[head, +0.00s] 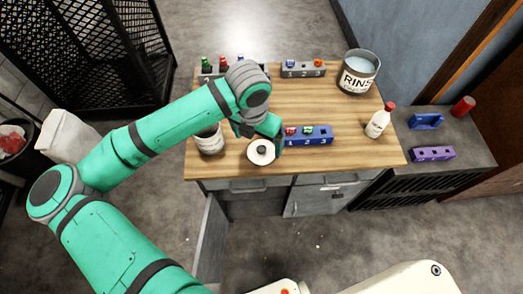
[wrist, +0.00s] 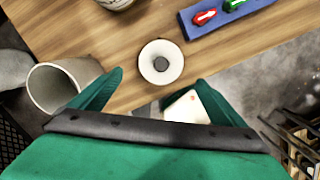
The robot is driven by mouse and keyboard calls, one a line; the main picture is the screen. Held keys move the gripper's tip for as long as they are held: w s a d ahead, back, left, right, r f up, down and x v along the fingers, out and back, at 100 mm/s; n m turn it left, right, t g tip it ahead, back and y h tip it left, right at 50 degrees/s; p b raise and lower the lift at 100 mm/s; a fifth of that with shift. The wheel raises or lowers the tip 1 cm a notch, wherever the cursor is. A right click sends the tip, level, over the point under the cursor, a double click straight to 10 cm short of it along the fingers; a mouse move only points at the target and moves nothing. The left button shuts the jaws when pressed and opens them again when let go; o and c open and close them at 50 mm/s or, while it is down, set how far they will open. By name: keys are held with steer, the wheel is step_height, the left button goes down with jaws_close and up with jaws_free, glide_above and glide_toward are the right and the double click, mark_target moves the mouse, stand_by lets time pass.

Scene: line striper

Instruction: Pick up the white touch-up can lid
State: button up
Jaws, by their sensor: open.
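The white lid (head: 261,152) is a round disc with a dark knob in its middle. It lies on the wooden tabletop near the front edge. In the wrist view the lid (wrist: 161,62) shows whole, just beyond my fingertips. My gripper (wrist: 143,82) is open, its two green fingers apart with nothing between them. In the head view my gripper (head: 268,130) is just above and behind the lid, and my wrist hides part of the table there.
A can (head: 208,142) stands left of the lid. A blue numbered rack (head: 322,135) with small coloured pieces is to its right. A RINS bucket (head: 357,72) and a white bottle (head: 378,122) stand farther right. An open cabinet door (head: 211,240) hangs below the table.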

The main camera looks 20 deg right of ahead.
mark_target(261, 149)
steer(key=f, duration=0.2)
steer(key=d+f, duration=0.1)
steer(key=f, duration=0.1)
steer(key=w+f, duration=0.1)
steer(key=f, duration=0.1)
steer(key=shift+d, duration=0.2)
steer(key=shift+a+f, duration=0.1)
steer(key=shift+f, duration=0.25)
steer(key=c, duration=1.2)
